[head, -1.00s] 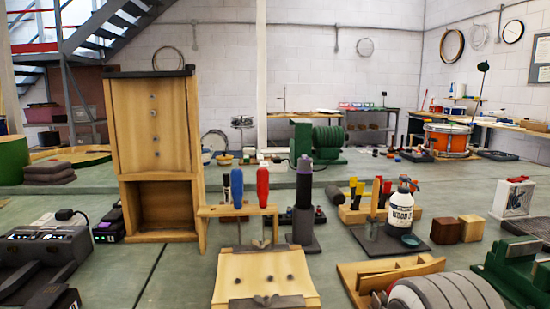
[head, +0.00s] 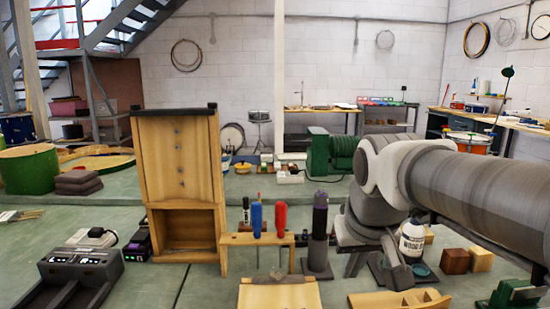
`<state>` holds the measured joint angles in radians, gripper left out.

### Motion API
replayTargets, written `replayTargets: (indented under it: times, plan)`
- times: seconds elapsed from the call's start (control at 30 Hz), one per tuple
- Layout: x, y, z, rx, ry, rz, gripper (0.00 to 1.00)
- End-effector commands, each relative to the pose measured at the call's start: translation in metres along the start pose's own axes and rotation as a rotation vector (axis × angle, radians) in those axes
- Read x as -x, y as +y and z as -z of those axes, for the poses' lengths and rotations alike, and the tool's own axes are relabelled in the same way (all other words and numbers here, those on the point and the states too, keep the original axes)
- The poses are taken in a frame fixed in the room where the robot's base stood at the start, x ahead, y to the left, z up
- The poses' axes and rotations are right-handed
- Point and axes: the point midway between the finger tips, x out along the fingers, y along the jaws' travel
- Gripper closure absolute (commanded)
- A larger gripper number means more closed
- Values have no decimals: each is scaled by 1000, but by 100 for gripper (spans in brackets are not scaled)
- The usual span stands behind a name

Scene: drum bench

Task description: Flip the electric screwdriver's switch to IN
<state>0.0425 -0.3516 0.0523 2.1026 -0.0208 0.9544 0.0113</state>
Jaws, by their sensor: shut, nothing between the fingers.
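The electric screwdriver (head: 320,215) appears to be the dark, purplish cylinder standing upright in a grey stand, right of the small wooden rack. Its switch is too small to make out. My arm reaches in from the right and bends down beyond the screwdriver's right side. My gripper (head: 397,270) seems to be at its lower end, pointing down near the white glue bottle, shut and apart from the screwdriver. The arm hides part of the bench behind it.
A wooden rack (head: 241,240) holds blue and red-handled screwdrivers left of the electric one. A tall wooden cabinet (head: 180,160) stands farther left. A glue bottle (head: 412,243) and wooden blocks (head: 455,262) are at right. A charger (head: 80,268) lies front left.

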Motion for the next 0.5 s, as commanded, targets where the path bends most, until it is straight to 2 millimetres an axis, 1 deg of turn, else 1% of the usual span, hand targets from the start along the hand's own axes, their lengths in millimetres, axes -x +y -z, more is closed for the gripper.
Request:
replayTargets:
  times: [0.03,0.1,0.3,0.5]
  plan:
    - [14,1,18,1,-6,-1,100]
    - [23,1,37,2,-11,-1,100]
    - [42,2,89,4,-27,-1,100]
    - [58,3,139,4,-43,3,100]
